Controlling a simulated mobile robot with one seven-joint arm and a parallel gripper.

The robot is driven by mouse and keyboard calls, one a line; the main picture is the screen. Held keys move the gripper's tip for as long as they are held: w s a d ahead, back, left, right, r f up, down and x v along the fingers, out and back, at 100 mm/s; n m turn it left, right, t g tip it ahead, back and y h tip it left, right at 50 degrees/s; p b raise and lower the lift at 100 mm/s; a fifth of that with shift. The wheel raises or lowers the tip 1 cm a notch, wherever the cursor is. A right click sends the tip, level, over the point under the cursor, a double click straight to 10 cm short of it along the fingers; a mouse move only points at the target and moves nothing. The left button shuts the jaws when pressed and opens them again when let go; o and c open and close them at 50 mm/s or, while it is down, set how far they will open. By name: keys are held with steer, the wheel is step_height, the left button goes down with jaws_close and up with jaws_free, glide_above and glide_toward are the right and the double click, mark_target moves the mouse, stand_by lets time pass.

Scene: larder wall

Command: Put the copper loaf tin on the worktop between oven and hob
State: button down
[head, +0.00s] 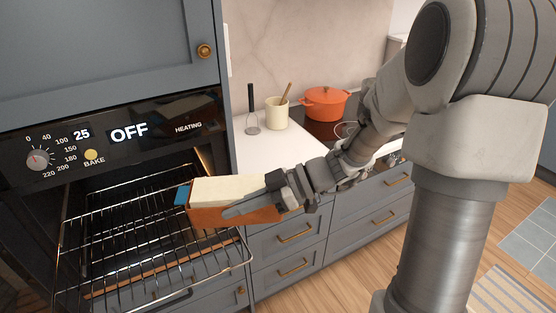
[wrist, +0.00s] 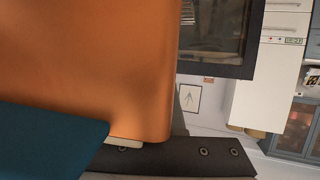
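The copper loaf tin (head: 206,213), with a pale cream top and a blue piece (head: 182,195) at its left end, is in my gripper (head: 232,207). One grey finger lies along its near side; the other finger is hidden. The tin is roughly level, by the right side of the pulled-out oven rack (head: 110,225); I cannot tell its height over the rack. In the wrist view the tin's copper wall (wrist: 90,65) fills the left, with the blue piece (wrist: 45,145) below. The white worktop (head: 271,155) lies between the oven (head: 100,160) and the dark hob (head: 322,130).
An orange pot (head: 325,103) is on the hob. The worktop's front looks clear. Grey drawers (head: 290,235) are below.

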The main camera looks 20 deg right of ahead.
steer(key=w+d+f+m+t, duration=0.1)
steer(key=w+f, duration=0.1)
steer(key=w+d+f+m+t, duration=0.1)
steer(key=w+d+f, duration=0.1)
steer(key=w+d+f+m+t, duration=0.1)
steer(key=w+d+f, duration=0.1)
steer(key=f, duration=0.1)
steer(key=shift+w+d+t+h, duration=0.2)
steer(key=shift+t+h, duration=0.2)
steer(key=w+d+f+m+t+b, duration=0.1)
steer(key=d+f+b, duration=0.1)
steer(key=f+b, duration=0.8)
steer(key=w+d+f+m+t+h+b, duration=0.1)
steer(key=d+f+b, duration=0.1)
steer(key=f+b, duration=0.9)
step_height(320, 180, down, 6)
steer(key=shift+w+d+f, duration=0.15)
steer(key=shift+w+d, duration=0.05)
steer(key=shift+w, duration=0.2)
